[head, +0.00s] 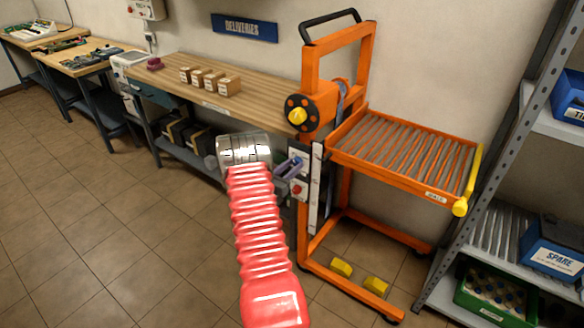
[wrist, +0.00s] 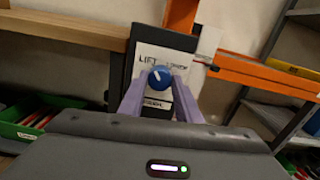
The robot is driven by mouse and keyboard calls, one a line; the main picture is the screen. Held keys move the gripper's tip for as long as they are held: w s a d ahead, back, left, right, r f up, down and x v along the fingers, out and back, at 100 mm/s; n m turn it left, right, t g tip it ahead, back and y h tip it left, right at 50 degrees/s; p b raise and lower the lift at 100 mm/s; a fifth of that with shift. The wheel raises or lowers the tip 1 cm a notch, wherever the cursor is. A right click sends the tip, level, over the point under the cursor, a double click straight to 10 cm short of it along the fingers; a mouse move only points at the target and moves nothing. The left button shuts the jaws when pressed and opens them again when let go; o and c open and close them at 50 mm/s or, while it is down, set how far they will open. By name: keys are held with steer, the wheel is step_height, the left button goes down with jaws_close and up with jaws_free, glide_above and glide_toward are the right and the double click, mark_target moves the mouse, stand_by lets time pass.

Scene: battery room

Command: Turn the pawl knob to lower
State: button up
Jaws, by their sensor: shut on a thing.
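The pawl knob (wrist: 158,77) is a blue round knob with a white pointer line, on a white plate (wrist: 146,55) marked LIFT on the left and LOWER on the right. The line slants up and left, on the LIFT side. My gripper (wrist: 159,91) has its two lavender fingers on either side of the knob, shut on it. A lower label in the wrist view is partly covered by the fingers.
The orange lift (head: 311,75) has a roller platform (head: 400,145) on its right and a black crank wheel with a yellow hub (head: 297,115) above the panel. A red button (head: 298,190) sits just below my gripper. A wooden bench (head: 255,112) stands close on the left.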

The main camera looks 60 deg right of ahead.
steer(key=m, duration=0.8)
steer(key=shift+m, duration=0.3)
steer(key=m, duration=0.4)
steer(key=shift+m, duration=0.3)
steer(key=shift+f+m, duration=0.1)
steer(key=shift+m, duration=1.4)
steer(key=shift+s, duration=0.1)
steer(key=o, duration=1.1)
steer(key=shift+c, duration=0.2)
